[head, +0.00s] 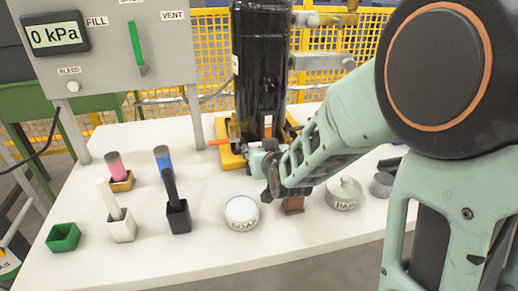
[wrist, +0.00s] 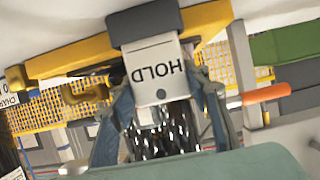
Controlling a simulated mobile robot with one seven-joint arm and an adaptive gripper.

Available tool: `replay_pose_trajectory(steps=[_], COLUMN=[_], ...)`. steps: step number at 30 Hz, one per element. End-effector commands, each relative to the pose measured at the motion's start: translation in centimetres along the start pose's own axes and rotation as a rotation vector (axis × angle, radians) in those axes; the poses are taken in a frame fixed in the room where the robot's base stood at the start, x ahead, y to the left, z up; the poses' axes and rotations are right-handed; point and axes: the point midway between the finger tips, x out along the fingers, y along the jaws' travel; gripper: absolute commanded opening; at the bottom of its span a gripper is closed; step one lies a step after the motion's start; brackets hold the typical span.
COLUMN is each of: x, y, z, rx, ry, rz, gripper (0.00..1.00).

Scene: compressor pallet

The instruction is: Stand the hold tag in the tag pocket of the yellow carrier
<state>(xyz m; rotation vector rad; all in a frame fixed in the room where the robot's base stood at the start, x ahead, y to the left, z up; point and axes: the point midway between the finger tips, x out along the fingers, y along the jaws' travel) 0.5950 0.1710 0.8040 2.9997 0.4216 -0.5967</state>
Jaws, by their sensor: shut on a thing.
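The hold tag (wrist: 155,66) is a white plate marked HOLD, seen upside down in the wrist view with its hole toward my gripper. My gripper (wrist: 168,100) is shut on it, a finger at each side. The tag's far end meets a dark grey block (wrist: 145,22), seemingly the tag pocket, at the yellow carrier (wrist: 215,18). I cannot tell how deep the tag sits in it. The tag is not clearly visible there.
An orange-handled bar (wrist: 265,93) sticks out beside the carrier.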

Motion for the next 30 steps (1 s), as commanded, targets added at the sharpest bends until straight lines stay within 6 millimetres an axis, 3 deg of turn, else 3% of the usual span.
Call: replay_pose_trajectory(steps=[13, 14, 19, 25, 28, 30], x=[0.37, 0.32, 0.31, 0.31, 0.31, 0.31], y=[0.00, 0.00, 0.00, 0.00, 0.00, 0.00], z=[0.86, 0.75, 0.73, 0.75, 0.76, 0.76], rx=[0.000, 0.000, 0.000, 0.000, 0.000, 0.000], ry=[0.000, 0.001, 0.000, 0.000, 0.000, 0.000], rz=[0.000, 0.000, 0.000, 0.000, 0.000, 0.000], gripper=[0.27, 0.47, 0.64, 0.63, 0.52, 0.51])
